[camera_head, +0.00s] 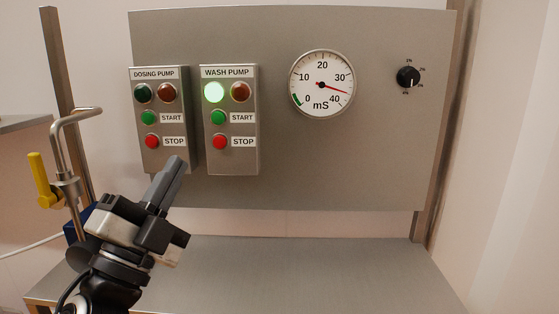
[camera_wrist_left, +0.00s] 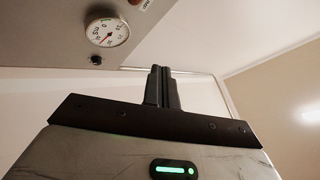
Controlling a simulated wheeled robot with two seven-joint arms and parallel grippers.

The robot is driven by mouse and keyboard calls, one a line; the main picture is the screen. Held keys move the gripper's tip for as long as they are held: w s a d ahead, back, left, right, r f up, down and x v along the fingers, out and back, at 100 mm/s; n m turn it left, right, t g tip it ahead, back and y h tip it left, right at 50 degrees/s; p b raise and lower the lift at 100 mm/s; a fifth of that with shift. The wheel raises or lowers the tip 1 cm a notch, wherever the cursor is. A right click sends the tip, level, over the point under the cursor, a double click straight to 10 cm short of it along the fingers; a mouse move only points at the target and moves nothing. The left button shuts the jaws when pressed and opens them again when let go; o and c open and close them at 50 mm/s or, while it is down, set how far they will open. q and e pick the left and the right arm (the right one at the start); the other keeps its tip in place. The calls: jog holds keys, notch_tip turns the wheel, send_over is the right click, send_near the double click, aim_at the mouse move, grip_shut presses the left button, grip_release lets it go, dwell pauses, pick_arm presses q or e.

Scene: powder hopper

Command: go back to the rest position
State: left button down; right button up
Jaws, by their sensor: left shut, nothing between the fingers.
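My left gripper (camera_head: 174,170) is shut and empty in the head view, its fingers pointing up toward the lower part of the dosing pump box. It stands in front of the panel, just below the red STOP button; I cannot tell the exact gap. In the left wrist view the closed fingers (camera_wrist_left: 160,72) point up past the panel's edge. The dosing pump box (camera_head: 160,120) has dark green and dull red lamps. The wash pump box (camera_head: 231,120) has its green lamp (camera_head: 214,92) brightly lit and its red lamp dull. My right gripper is not in view.
A round mS gauge (camera_head: 321,84) has its needle between 30 and 40; it also shows in the left wrist view (camera_wrist_left: 107,32). A black knob (camera_head: 408,76) is at right. A bent pipe with a yellow valve handle (camera_head: 41,181) stands at left. The steel bench (camera_head: 330,270) is bare.

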pick_arm(q)
notch_tip(320, 180, down, 23)
jog(key=w+a+n+g+y, duration=0.1)
jog(key=a+n+g+y, duration=0.1)
jog(key=n+g+y, duration=0.6)
jog(key=s+d+f+n+g, duration=0.1)
jog(key=s+f+n, duration=0.3)
jog(key=s+f, duration=0.4)
jog(key=s+d+f+n+g+h, duration=0.1)
jog(key=s+f+n+g, duration=0.3)
jog(key=s+f, duration=0.4)
notch_tip(320, 180, down, 6)
jog(key=shift+f+g, duration=0.2)
jog(key=shift+g, duration=0.1)
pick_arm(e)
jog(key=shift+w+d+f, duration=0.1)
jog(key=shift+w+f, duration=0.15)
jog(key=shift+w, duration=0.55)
pick_arm(q)
jog(key=shift+w, duration=0.1)
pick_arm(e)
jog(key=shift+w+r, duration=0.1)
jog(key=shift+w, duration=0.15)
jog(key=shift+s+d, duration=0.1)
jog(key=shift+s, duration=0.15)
